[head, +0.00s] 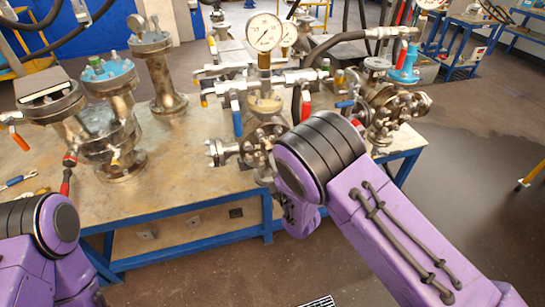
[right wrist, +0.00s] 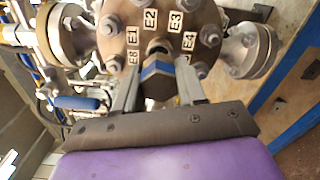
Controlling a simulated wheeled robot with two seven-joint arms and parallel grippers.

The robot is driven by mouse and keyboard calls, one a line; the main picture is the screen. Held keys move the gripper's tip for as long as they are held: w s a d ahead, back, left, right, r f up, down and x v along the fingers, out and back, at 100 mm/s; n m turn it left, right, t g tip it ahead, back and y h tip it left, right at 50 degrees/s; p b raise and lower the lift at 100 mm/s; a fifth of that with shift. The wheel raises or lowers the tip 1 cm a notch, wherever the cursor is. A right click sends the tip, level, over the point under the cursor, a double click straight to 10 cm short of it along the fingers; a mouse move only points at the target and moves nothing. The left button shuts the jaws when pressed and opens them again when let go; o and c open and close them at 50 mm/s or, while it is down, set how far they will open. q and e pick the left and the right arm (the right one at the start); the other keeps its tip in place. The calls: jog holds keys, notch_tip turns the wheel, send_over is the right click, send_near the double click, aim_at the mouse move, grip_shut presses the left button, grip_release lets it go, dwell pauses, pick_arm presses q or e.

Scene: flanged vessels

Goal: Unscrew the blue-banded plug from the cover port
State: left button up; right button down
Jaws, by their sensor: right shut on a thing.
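In the right wrist view, the blue-banded plug (right wrist: 157,80) is a brass-brown hex piece with a blue band. My right gripper (right wrist: 157,68) has one finger on each side of it and is shut on it. Behind it is the round brown cover (right wrist: 133,30), with bolts and white labels such as E1, E2, E3 and E4. A dark port opening (right wrist: 158,46) shows at the plug's far end; I cannot tell how far the plug sits in it. In the head view my right arm hides the plug and gripper. My left gripper is out of view; only its arm shows.
Side flanges (right wrist: 247,50) flank the cover. In the head view, a gauge (head: 264,32), pipework and valve handles crowd the bench's right half. Flanged vessels (head: 108,120) stand at the left. The bench top (head: 185,190) is bare at front centre.

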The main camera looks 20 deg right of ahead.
jog(key=shift+s, duration=2)
